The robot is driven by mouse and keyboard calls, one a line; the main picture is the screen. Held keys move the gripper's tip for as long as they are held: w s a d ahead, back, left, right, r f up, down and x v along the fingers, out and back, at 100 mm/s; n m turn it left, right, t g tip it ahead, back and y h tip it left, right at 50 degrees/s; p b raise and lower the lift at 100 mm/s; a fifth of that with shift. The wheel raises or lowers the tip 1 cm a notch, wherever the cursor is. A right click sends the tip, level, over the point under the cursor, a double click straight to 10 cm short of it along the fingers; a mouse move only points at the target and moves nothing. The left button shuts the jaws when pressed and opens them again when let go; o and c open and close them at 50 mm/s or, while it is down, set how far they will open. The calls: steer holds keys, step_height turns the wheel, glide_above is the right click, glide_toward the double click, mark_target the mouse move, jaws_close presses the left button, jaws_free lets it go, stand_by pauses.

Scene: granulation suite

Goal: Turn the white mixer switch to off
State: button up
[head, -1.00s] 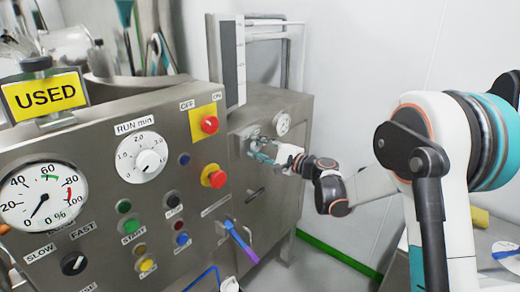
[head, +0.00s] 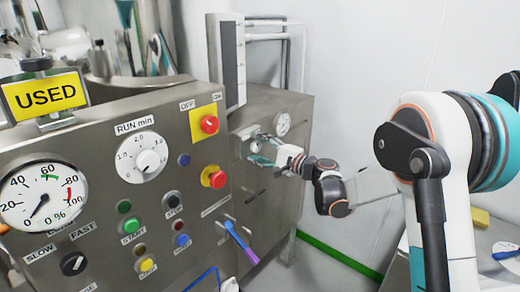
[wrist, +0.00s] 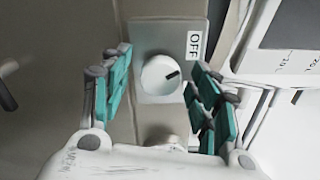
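The white switch (wrist: 160,75) is a round knob with a short black mark that points right and slightly up in the wrist view. It sits on a light grey plate (wrist: 150,38) with an OFF label (wrist: 193,44) to its upper right. My gripper (wrist: 158,88) is open, with its teal finger pads on either side of the knob and visible gaps on both sides. In the head view my gripper (head: 262,160) is at the far right section of the steel panel, and it and the panel fittings there are too small to separate the knob clearly.
A blue-purple handle (head: 240,240) sticks out below.

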steer(key=shift+d, duration=0.15)
steer(key=v, duration=1.2)
steer(key=s+r+n+g+h, duration=0.25)
steer(key=s+n+h, duration=0.3)
steer(key=s, duration=0.95)
steer(key=s+d+f+n+h, duration=0.2)
steer(key=s+d+h, duration=0.2)
steer(key=s, duration=0.6)
steer(key=s+d+f+n+g+h, duration=0.1)
steer(key=s+d+f+n+h, duration=0.2)
steer(key=s+d, duration=0.6)
steer(key=shift+s+d+h, duration=0.3)
steer(key=shift+s+h, duration=0.55)
steer(key=shift+s, duration=0.45)
steer(key=shift+f, duration=0.1)
